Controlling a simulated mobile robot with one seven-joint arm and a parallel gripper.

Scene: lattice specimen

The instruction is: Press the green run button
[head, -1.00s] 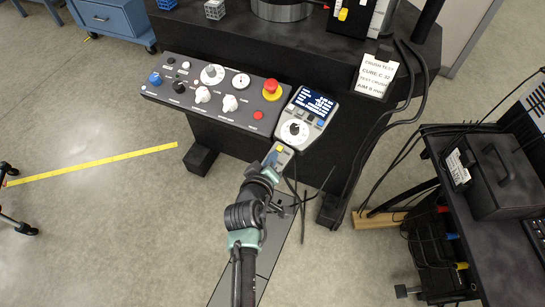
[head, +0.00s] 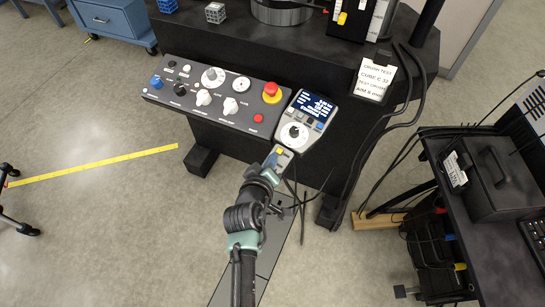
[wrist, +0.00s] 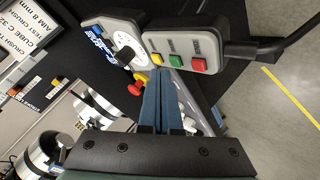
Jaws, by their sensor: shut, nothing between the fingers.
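The green button (wrist: 176,61) sits in the middle of a row on a small grey pendant box (wrist: 205,44), between a yellow button (wrist: 157,58) and a red button (wrist: 199,64). My gripper (wrist: 167,72) is shut and empty. In the wrist view its blue fingertips reach up to just below the green button and overlap its lower side; I cannot tell whether they touch it. In the head view my gripper (head: 271,163) is at the pendant box, whose yellow button (head: 280,151) shows; the green button is hidden or too small to tell there.
A handset with a display (head: 312,105) and dial stands just beyond the pendant box. Left of it is a sloped control panel (head: 190,98) with knobs and a red emergency stop (head: 271,90). Dark cables (head: 370,140) hang at the right. A black cart (head: 490,240) stands further right.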

